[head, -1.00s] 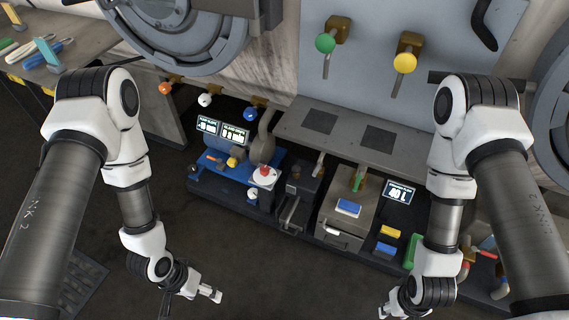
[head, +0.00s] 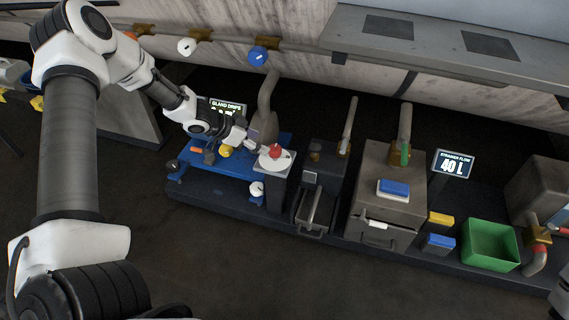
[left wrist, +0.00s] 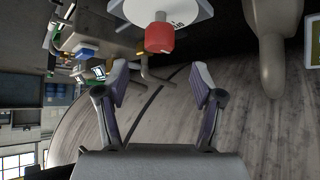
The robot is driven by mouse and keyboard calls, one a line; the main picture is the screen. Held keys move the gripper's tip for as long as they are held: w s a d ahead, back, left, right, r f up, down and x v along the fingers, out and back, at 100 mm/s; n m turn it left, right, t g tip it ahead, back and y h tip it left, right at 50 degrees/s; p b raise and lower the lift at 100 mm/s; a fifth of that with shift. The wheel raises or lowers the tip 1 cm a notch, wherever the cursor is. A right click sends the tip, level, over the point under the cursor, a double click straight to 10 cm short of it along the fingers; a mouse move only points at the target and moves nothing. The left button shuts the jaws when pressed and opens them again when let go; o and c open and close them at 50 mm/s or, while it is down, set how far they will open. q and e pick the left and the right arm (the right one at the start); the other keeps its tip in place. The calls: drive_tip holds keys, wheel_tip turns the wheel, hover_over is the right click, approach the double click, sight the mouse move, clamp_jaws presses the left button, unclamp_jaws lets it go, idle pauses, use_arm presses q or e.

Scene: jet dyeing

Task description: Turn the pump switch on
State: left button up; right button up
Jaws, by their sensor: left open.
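The pump switch is a red knob (head: 275,151) on a white round plate (head: 283,163), at the right end of the blue pump unit. In the left wrist view the red knob (left wrist: 160,38) shows just beyond the fingertips, with the white plate (left wrist: 140,8) behind it and part of some dark lettering. My left gripper (head: 257,143) is at the knob's left in the head view. In the left wrist view its two fingers (left wrist: 160,82) are spread apart with nothing between them. My right gripper is out of view.
The blue pump base (head: 222,172) and a yellow part (head: 226,151) lie beside my left gripper. A grey pipe (head: 266,100) rises behind the switch. To the right stand a grey box with a blue block (head: 394,188), a strainer flow display (head: 453,164) and a green bin (head: 489,244).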

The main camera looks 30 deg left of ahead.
sight(274, 148)
use_arm(q)
drive_tip(key=shift+w+d+f, duration=0.15)
drive_tip(key=shift+w+f, duration=0.1)
drive_tip(key=shift+f, duration=0.05)
drive_tip(key=b+x, duration=0.5)
drive_tip(key=x, duration=0.1)
drive_tip(key=shift+w+d+f, duration=0.1)
drive_tip(key=shift+w+f, duration=0.05)
drive_tip(key=shift+f, duration=0.2)
drive_tip(key=shift+w+d, duration=0.1)
drive_tip(key=shift+w, duration=0.05)
drive_tip(key=shift+r, duration=0.1)
drive_tip(key=c, duration=1.1)
